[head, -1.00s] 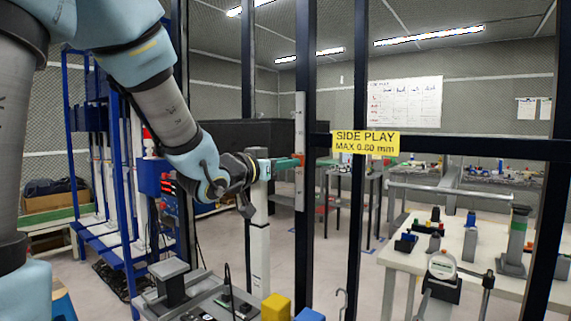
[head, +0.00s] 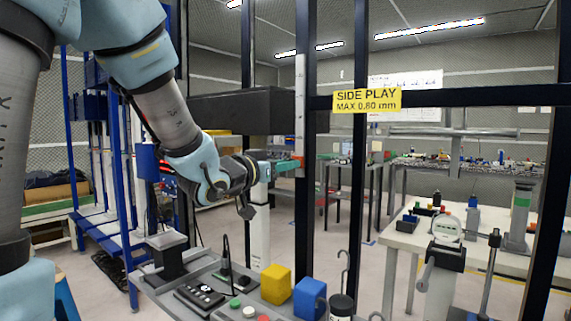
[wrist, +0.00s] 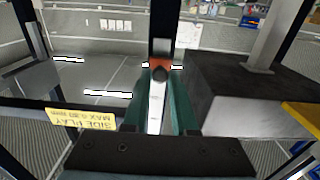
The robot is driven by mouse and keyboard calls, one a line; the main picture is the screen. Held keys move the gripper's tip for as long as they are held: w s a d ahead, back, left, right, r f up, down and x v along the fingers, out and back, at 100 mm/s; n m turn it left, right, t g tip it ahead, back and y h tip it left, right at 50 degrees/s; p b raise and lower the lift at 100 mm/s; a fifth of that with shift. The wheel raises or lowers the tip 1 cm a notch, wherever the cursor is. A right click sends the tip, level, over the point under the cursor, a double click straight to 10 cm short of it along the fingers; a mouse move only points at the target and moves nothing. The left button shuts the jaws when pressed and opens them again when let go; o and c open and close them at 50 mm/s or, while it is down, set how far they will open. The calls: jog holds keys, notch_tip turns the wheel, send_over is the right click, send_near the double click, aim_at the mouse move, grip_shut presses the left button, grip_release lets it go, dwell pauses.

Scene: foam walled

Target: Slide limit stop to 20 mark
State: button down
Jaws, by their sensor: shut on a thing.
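The limit stop (head: 298,160) is a small orange-red piece on a pale upright scale strip (head: 300,95) fixed to a black post. It sits near the strip's lower end in the head view. My gripper (head: 284,166) reaches it from the left with its green fingers shut on it. In the wrist view the stop (wrist: 160,65) shows with a dark round knob between the tips of the two green fingers, and the pale strip runs between them. The scale's numbers are too small to read, so I cannot tell which mark the stop is at.
A black crossbar with a yellow "SIDE PLAY MAX 0.80 mm" label (head: 367,100) runs right from the post. Below are a grey bench with a yellow block (head: 276,284) and a blue block (head: 310,298). A white table (head: 405,238) with fixtures stands at right.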

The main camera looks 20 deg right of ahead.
jog(key=shift+f, duration=0.75)
jog(key=c, duration=0.7)
grip_release()
jog(key=b+v, duration=0.1)
jog(key=v, duration=0.9)
jog(key=shift+s+a+b, duration=0.15)
jog(key=shift+a+b, duration=0.15)
jog(key=shift+a, duration=0.1)
